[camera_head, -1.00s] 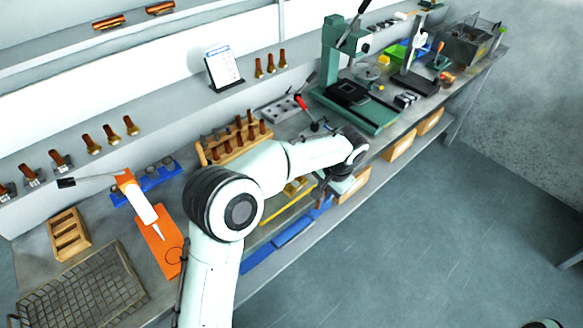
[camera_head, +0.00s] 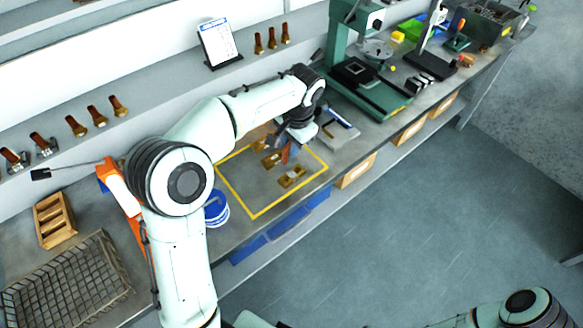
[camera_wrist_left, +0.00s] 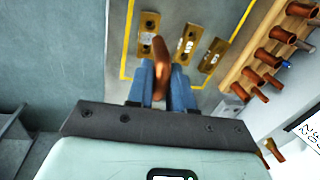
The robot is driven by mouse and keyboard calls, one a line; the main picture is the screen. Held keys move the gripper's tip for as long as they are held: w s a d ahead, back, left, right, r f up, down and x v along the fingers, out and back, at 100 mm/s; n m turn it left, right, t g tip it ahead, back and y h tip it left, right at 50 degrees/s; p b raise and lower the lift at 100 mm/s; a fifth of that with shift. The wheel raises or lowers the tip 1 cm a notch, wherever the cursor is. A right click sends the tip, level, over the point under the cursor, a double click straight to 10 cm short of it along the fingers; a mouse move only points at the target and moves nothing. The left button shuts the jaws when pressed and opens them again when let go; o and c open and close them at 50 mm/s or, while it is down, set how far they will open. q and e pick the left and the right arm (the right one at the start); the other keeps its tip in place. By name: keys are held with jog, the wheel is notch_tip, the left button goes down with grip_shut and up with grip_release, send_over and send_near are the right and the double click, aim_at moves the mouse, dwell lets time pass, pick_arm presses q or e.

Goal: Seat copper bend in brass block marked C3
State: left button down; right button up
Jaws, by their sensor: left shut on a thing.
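My left gripper (camera_wrist_left: 162,88) has blue fingers shut on a copper bend (camera_wrist_left: 163,62), a brown curved piece that sticks out past the fingertips. Three flat brass blocks lie on the bench inside a yellow outline: one (camera_wrist_left: 149,24) just beyond the bend, a middle one (camera_wrist_left: 188,38) and one farther right (camera_wrist_left: 212,56). Each has a small pale label that I cannot read. In the head view the left gripper (camera_head: 289,148) points down above the blocks, close to the front one (camera_head: 291,177). The bend appears above the blocks; contact is unclear. My right gripper is out of view.
A wooden rack of copper pieces (camera_wrist_left: 262,70) stands right of the blocks in the wrist view. A blue tub (camera_head: 216,208) sits left of the yellow outline. A green press (camera_head: 368,90) stands to the right. A wire basket (camera_head: 65,285) is at the left.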

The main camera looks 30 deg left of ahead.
pick_arm(q)
notch_tip(320, 180, down, 9)
jog(key=shift+w+b, duration=0.15)
jog(key=shift+b, duration=0.3)
jog(key=c, duration=1)
grip_release()
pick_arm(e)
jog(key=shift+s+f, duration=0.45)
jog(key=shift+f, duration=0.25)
pick_arm(q)
notch_tip(320, 180, up, 12)
jog(key=d+p, duration=0.1)
jog(key=d, duration=0.1)
jog(key=shift+s+p, duration=0.25)
jog(key=shift+p, duration=0.05)
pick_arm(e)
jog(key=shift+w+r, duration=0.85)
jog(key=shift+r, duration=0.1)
